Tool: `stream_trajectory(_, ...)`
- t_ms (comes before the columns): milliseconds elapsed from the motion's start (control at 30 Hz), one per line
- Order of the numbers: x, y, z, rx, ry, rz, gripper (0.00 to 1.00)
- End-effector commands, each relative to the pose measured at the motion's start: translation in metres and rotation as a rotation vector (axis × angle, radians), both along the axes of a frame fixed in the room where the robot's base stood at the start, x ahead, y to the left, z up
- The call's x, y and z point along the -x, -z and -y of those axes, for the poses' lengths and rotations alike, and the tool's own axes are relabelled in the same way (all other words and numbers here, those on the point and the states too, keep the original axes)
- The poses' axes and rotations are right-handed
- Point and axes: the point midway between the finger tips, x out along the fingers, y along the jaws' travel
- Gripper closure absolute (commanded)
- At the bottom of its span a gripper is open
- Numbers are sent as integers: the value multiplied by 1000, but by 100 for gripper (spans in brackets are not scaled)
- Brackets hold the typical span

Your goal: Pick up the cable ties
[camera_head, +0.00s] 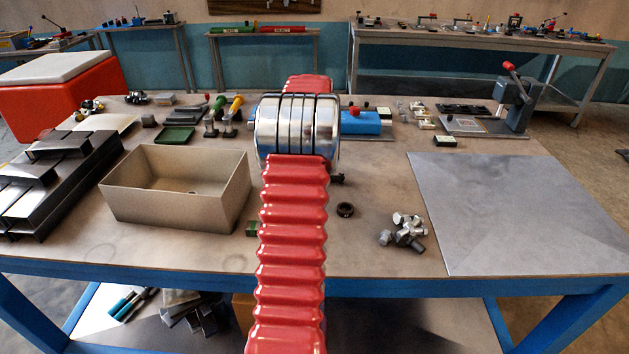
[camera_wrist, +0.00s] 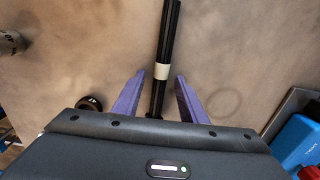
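The cable ties (camera_wrist: 162,70) are a long, thin black bundle with a beige band around it, lying on the table top in the wrist view. My gripper (camera_wrist: 160,77) has two purple fingers, spread apart, one on each side of the bundle near the band. Clear gaps show between the fingers and the bundle, so it is open and not holding it. In the head view my red arm hides the gripper and most or all of the bundle.
A black ring (camera_head: 345,210) and several metal bolts (camera_head: 404,231) lie right of my arm. A beige open bin (camera_head: 175,215) stands left, beside dark metal channels (camera_head: 60,185). A blue device (camera_head: 360,122) stands behind. A grey plate (camera_head: 510,210) covers the right side.

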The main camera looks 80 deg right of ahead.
Motion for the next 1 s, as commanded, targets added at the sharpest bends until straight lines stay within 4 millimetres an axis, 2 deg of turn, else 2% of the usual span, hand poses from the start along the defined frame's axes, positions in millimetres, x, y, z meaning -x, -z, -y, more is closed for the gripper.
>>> stream_trajectory(567, 0, 2, 0, 0, 0, 0, 62)
stream_trajectory(1000, 0, 2, 0, 0, 0, 0, 93)
